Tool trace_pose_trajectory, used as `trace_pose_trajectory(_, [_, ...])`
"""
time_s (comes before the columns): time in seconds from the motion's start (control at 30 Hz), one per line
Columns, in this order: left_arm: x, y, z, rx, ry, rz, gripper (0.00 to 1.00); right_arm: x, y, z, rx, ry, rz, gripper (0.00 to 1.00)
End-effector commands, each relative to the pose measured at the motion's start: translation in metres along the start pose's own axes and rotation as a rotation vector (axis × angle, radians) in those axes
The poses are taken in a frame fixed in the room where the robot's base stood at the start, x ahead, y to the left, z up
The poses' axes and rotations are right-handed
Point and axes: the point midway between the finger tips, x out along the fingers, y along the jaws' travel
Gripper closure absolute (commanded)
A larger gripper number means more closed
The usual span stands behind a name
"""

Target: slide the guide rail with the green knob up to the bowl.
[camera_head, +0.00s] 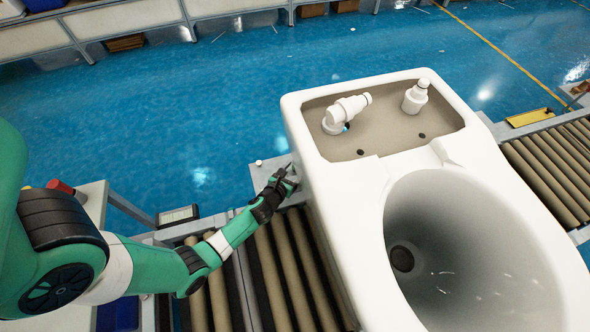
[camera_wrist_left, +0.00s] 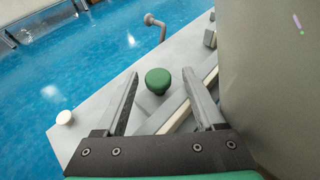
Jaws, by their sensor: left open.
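The white toilet bowl (camera_head: 350,195) stands on the roller conveyor at the right of the head view. Its pale side (camera_wrist_left: 270,80) fills the right of the left wrist view. The green knob (camera_wrist_left: 158,79) shows between the tips of my left gripper (camera_wrist_left: 160,73), whose fingers are open. I cannot tell how far the knob is below the tips. A pale guide rail (camera_wrist_left: 174,118) runs diagonally beside the knob, near the bowl. In the head view my left gripper (camera_head: 288,178) is beside the bowl's left side and the knob is not visible. My right gripper is not in view.
Conveyor rollers (camera_head: 273,270) run under the bowl, with more rollers (camera_head: 545,175) at its right. A grey plate (camera_wrist_left: 95,115) with a white knob (camera_wrist_left: 65,117) and a bent metal rod (camera_wrist_left: 158,28) lies around the green knob. Blue floor is open beyond.

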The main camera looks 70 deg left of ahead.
Motion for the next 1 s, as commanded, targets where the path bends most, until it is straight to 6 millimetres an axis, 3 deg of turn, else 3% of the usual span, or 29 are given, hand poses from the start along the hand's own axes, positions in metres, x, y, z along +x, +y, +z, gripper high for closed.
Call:
trace_pose_trajectory(0.17, [-0.003,0.000,0.001,0.000,0.001,0.000,0.29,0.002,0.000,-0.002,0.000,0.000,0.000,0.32])
trace_pose_trajectory(0.27, [-0.015,0.000,0.002,0.003,0.002,-0.001,0.29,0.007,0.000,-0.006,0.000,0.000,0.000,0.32])
trace_pose_trajectory(0.6, [-0.093,0.000,0.002,0.002,0.002,-0.002,0.29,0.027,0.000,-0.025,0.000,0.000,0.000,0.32])
trace_pose_trajectory(0.7, [-0.107,0.000,0.001,0.003,0.001,-0.002,0.29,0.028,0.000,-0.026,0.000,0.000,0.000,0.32])
trace_pose_trajectory(1.0, [-0.116,0.000,0.000,0.000,-0.001,0.000,0.29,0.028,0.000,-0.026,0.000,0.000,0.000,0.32])
